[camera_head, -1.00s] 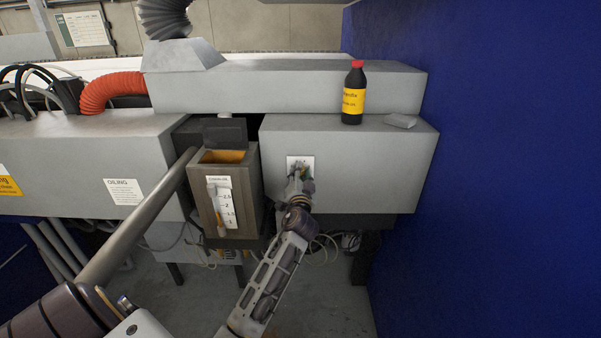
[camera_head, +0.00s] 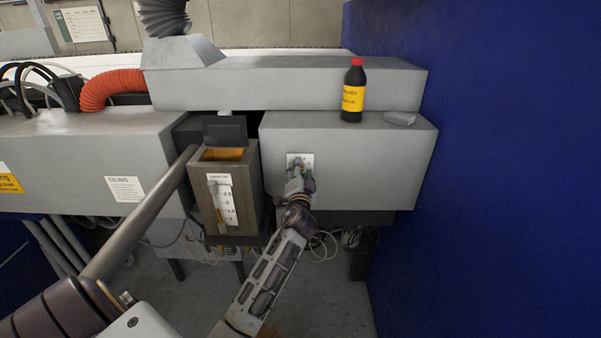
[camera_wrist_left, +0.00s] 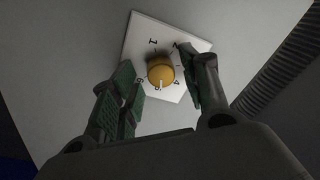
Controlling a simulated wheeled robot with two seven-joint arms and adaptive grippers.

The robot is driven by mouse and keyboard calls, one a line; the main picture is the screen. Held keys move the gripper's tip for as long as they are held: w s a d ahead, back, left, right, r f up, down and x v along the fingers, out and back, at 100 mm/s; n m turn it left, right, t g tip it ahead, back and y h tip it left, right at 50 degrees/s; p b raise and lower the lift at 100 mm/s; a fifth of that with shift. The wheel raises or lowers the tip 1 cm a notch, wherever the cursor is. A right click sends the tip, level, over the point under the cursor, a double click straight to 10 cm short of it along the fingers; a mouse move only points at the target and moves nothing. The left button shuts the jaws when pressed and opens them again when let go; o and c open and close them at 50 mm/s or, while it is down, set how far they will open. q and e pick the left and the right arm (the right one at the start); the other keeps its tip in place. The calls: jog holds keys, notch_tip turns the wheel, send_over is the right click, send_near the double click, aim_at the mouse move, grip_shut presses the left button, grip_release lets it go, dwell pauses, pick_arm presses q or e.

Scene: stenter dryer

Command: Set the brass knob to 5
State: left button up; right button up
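The brass knob (camera_wrist_left: 160,72) sits on a white, numbered dial plate (camera_wrist_left: 143,26) on the grey machine face in the left wrist view. A pale mark on the knob points down toward the 5, at the plate's lower edge. My left gripper (camera_wrist_left: 160,80) is open, with one finger on each side of the knob and small gaps visible. In the head view the plate (camera_head: 308,157) is partly covered by my left gripper (camera_head: 298,172), which hides the knob there. My right gripper is not in view.
An open-topped oil box (camera_head: 233,186) with a scale stands just left of the dial. A black bottle (camera_head: 353,92) with a red cap and a small grey block (camera_head: 399,118) rest on the ledge above. A blue wall (camera_head: 500,180) closes off the right side.

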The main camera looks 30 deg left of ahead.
pick_arm(q)
jog(key=v, duration=1.2)
dwell(0.8)
dwell(0.5)
